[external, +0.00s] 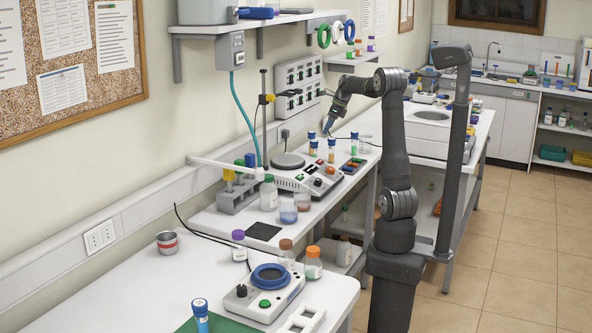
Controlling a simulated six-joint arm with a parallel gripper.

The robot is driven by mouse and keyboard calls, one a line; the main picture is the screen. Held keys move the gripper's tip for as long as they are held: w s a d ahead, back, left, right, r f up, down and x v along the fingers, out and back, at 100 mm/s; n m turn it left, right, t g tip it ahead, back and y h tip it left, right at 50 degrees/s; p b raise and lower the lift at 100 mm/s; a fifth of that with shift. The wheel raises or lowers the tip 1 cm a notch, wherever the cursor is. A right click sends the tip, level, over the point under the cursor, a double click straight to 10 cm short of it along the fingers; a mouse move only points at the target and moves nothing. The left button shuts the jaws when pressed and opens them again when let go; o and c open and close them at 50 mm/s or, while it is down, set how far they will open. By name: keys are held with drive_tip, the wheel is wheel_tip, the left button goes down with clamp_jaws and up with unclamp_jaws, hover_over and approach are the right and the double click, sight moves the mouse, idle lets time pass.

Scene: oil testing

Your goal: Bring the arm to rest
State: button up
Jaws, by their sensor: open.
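My arm stands on a dark base right of the benches and reaches left over the middle bench (222,221). My gripper (328,122) is small in the external view, tipped downward, and open. It is above several small vials with blue caps, such as one vial (313,148) and another vial (354,143). I see nothing held between the fingers, though the fingertips are too small for detail. The gap between the fingertips and the vials is hard to judge from here.
A stirrer hotplate (308,175) and a small vial rack (352,165) sit on the bench near the vials. A wall shelf (265,22) hangs above. Bottles, a beaker (288,211) and a second round-topped device (265,295) stand nearer the camera. The floor on the right is clear.

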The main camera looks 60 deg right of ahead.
drive_tip(key=a+n+y, duration=0.1)
drive_tip(key=a+n, duration=0.3)
drive_tip(key=a, duration=1)
drive_tip(key=shift+a+g, duration=0.3)
drive_tip(key=shift+a, duration=0.1)
drive_tip(key=shift+s+d, duration=0.1)
drive_tip(key=shift+s, duration=0.05)
drive_tip(key=d+m+h, duration=0.1)
drive_tip(key=d+m, duration=0.4)
drive_tip(key=d, duration=1.5)
drive_tip(key=shift+d, duration=0.4)
drive_tip(key=shift+a+f+t, duration=0.1)
drive_tip(key=shift+a+t, duration=0.05)
drive_tip(key=shift+t, duration=0.25)
